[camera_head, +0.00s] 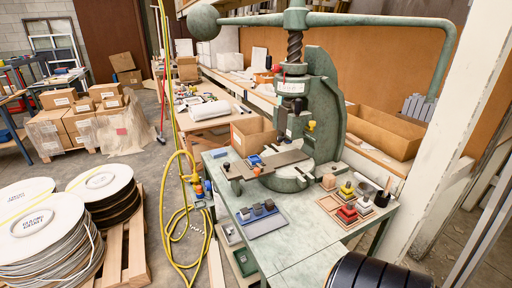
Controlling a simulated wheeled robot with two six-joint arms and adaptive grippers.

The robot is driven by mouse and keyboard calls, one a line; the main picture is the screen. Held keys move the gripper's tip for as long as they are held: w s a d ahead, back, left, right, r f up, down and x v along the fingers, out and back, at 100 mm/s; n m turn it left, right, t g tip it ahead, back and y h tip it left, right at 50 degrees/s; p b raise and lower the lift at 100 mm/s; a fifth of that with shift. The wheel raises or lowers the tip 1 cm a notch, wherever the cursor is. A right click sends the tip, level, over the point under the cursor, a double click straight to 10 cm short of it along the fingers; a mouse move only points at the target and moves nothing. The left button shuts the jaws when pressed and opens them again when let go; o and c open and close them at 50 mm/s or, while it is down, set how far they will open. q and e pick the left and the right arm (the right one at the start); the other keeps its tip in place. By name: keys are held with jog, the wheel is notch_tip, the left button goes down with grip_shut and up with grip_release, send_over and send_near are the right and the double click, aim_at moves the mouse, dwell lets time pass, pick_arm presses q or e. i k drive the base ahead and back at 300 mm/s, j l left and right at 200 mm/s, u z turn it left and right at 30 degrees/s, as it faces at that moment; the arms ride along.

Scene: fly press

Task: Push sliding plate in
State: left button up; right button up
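The green fly press (324,105) stands on a pale green worktable, with its screw and long curved handle above. A flat grey plate, which looks like the sliding plate (286,158), lies low under the press ram. Its left end reaches out beyond the round press base (290,184). A small blue piece (254,161) sits at the left part of this plate assembly, near small dark knobs. How far the plate runs under the ram is partly hidden by the press. Neither my left nor my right gripper shows in the view.
On the worktable (300,237), a grey tray (262,220) holds blue-grey blocks in front of the press. A wooden tray (344,212) with coloured knobbed pieces lies to the right. A cardboard box (252,135) stands behind. A yellow hose (176,205) hangs left of the table.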

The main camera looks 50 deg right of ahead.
aim_at(239, 169)
jog(key=z, duration=1.5)
